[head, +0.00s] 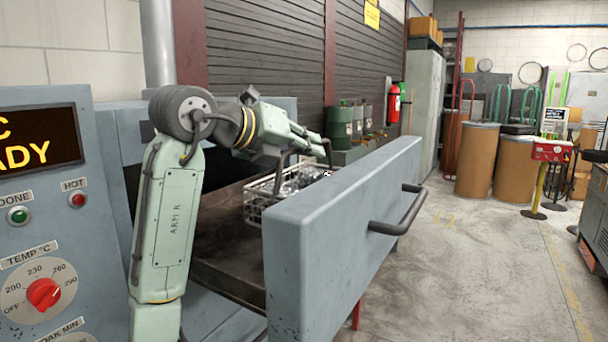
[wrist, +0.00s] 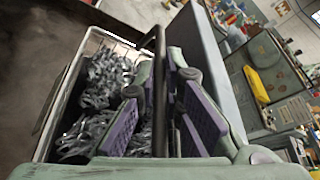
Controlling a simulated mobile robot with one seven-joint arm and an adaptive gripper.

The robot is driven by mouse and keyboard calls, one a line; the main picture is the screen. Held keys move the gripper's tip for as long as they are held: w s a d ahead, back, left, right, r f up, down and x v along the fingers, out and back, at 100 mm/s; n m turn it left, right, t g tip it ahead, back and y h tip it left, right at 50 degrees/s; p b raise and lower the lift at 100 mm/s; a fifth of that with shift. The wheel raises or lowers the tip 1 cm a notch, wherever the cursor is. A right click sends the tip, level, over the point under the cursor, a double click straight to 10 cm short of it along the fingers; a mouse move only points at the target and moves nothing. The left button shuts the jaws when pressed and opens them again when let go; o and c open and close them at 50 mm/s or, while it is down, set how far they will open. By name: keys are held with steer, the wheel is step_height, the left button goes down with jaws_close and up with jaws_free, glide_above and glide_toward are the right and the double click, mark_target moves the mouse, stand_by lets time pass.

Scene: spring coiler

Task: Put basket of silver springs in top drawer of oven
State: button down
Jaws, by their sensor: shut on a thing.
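A white wire basket (head: 258,212) full of silver springs (head: 298,180) is inside the open oven drawer (head: 345,235), close behind its front panel. I cannot tell whether it rests on the drawer floor or hangs just above it. My gripper (head: 318,158) is over the basket, shut on its dark handle. In the wrist view, the handle (wrist: 160,75) runs between the purple pads of my gripper (wrist: 167,105), and the springs (wrist: 100,80) fill the basket on the left. The drawer front hides the basket's lower right part.
The oven's control panel (head: 45,220), with a red knob, is at the left. The drawer front's dark handle (head: 398,215) sticks out to the right. Open concrete floor lies right of it. Green canisters (head: 340,128) and brown drums (head: 510,168) stand farther back.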

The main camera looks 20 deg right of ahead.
mark_target(307, 183)
steer(key=shift+s+f+p, duration=0.1)
steer(key=shift+f+p, duration=0.3)
steer(key=shift+f, duration=1.8)
steer(key=c, duration=1.7)
jaws_free()
steer(key=b+v, duration=0.3)
steer(key=v, duration=0.9)
